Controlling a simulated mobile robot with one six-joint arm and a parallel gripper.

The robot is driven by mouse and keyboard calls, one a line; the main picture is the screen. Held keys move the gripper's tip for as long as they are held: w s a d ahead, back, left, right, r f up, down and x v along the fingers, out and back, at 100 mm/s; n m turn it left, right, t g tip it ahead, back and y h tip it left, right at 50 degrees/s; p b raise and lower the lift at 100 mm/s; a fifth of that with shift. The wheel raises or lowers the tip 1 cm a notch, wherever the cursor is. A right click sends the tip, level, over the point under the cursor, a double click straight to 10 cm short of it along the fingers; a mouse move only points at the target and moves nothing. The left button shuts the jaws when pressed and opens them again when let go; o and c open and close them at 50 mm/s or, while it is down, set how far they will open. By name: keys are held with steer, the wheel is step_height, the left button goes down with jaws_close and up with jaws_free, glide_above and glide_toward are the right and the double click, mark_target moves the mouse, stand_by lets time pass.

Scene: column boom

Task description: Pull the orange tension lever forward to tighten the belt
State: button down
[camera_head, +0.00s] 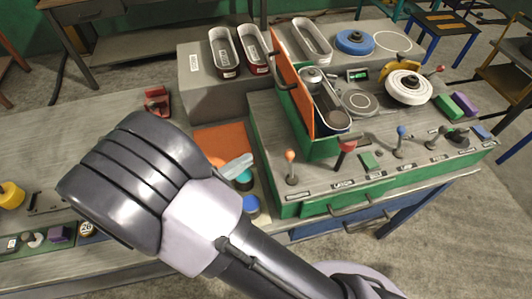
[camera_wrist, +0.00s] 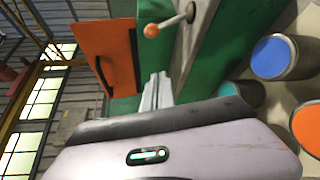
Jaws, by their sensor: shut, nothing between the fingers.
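The orange tension lever (camera_head: 290,157) stands at the front left corner of the green machine, a ball knob on a thin, nearly upright rod. In the wrist view its orange knob (camera_wrist: 151,30) and rod lie beyond my fingertips, apart from them. My gripper (camera_head: 238,166) is shut and empty, just left of the lever; its pale fingers also show in the wrist view (camera_wrist: 156,92). The belt housing (camera_head: 325,105) is open on top, with its orange cover (camera_head: 293,82) raised on the left. Much of my gripper is hidden behind my arm in the head view.
A red-knobbed lever (camera_head: 346,147) and a blue-knobbed lever (camera_head: 401,132) stand to the right along the panel. Round containers, one with a blue top (camera_head: 251,204), stand close below my gripper; the wrist view shows a blue one (camera_wrist: 272,57).

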mark_target(291, 166)
steer(key=b+x, duration=0.2)
steer(key=x, duration=0.7)
steer(key=shift+f, duration=0.15)
steer(key=s, duration=0.1)
steer(key=s+d+r, duration=0.1)
steer(key=shift+s+d+b, duration=0.3)
steer(key=shift+d, duration=0.05)
steer(key=shift+s+d+r, duration=0.15)
steer(key=shift+s+d, duration=0.05)
steer(key=shift+s, duration=0.05)
steer(key=shift+s+r+m+b, duration=0.15)
steer(key=shift+s+m+b, duration=0.15)
steer(key=shift+m+b, duration=0.25)
steer(key=shift+s+d+r+m+t+h+b, duration=0.15)
steer(key=shift+s+m+t+h+b, duration=0.15)
steer(key=shift+m+b, duration=0.2)
steer(key=shift+s+d+r+m+t+h+b, duration=0.1)
steer(key=shift+s+m+t+h+b, duration=0.1)
steer(key=shift+s+m+t+b, duration=0.3)
steer(key=m, duration=0.1)
steer(key=s+m+h+b, duration=0.1)
steer(key=s+m+t, duration=0.1)
steer(key=shift+d+r+h, duration=0.3)
steer(key=shift+d+r, duration=0.05)
steer(key=shift+s+d+r+m, duration=0.15)
steer(key=shift+s+d+m, duration=0.1)
steer(key=shift+s, duration=0.55)
steer(key=shift+s+d, duration=0.15)
steer(key=shift+s, duration=0.55)
